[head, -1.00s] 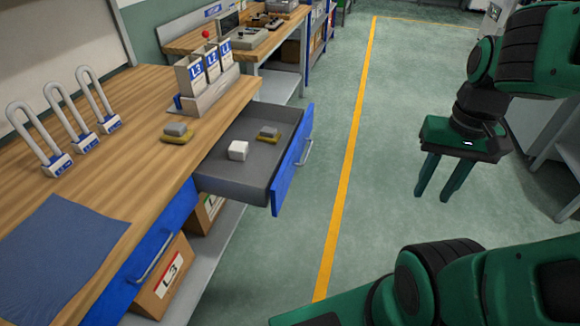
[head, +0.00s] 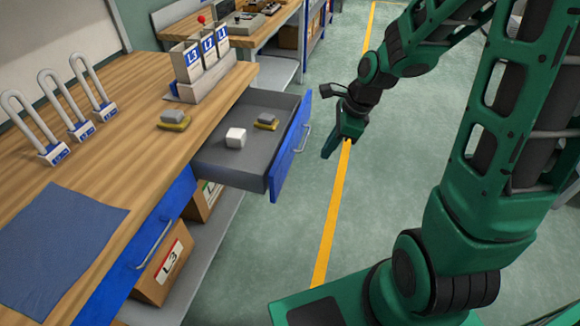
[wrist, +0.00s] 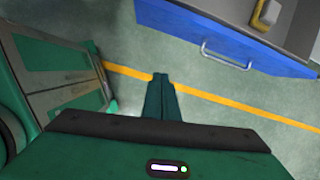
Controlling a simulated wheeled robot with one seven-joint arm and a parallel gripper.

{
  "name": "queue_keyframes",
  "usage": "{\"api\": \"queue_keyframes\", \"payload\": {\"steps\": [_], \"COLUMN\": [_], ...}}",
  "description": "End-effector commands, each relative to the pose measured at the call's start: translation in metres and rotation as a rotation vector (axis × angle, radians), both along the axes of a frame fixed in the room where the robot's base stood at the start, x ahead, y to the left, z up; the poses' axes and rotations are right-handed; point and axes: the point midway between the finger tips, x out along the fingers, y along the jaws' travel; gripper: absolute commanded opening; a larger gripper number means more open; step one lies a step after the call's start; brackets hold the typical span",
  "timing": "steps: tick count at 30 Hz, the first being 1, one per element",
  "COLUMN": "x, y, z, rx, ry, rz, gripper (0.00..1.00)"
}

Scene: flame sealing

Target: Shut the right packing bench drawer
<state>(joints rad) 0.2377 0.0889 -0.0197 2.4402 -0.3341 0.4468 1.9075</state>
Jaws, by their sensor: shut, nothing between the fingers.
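The right packing bench drawer (head: 232,176) stands pulled out of the bench, with a blue front (head: 292,148) and a silver bar handle (head: 305,138). Inside it lie a white block (head: 236,137) and a grey-and-yellow item (head: 267,122). My gripper (head: 328,153) is shut and empty, in front of the drawer front and to its right, apart from it. In the wrist view the fingers (wrist: 160,78) are together, with the blue drawer front (wrist: 215,35) and its handle (wrist: 225,58) at the upper right.
The wooden bench top (head: 130,150) carries several white hooped items, a blue mat (head: 55,250) and a holder with labelled cards (head: 205,75). A left drawer (head: 150,245) is shut, above a carton (head: 165,270). Green floor with a yellow line (head: 330,225) lies clear beside the bench.

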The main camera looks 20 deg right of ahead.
Motion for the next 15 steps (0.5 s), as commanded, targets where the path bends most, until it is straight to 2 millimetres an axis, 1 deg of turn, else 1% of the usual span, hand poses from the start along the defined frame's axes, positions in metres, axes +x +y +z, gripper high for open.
{"api": "queue_keyframes", "payload": {"steps": [1, 3, 6, 11, 15], "x": [0.006, 0.012, 0.017, 0.019, 0.022], "y": [0.007, 0.014, 0.020, 0.024, 0.029], "z": [-0.005, -0.009, -0.012, -0.019, -0.035], "rx": [0.030, 0.061, 0.089, 0.098, 0.097], "ry": [0.010, 0.020, 0.029, 0.033, 0.037], "rz": [-0.046, -0.103, -0.149, -0.167, -0.166], "gripper": [0.00, 0.00, 0.00, 0.00, 0.00]}}
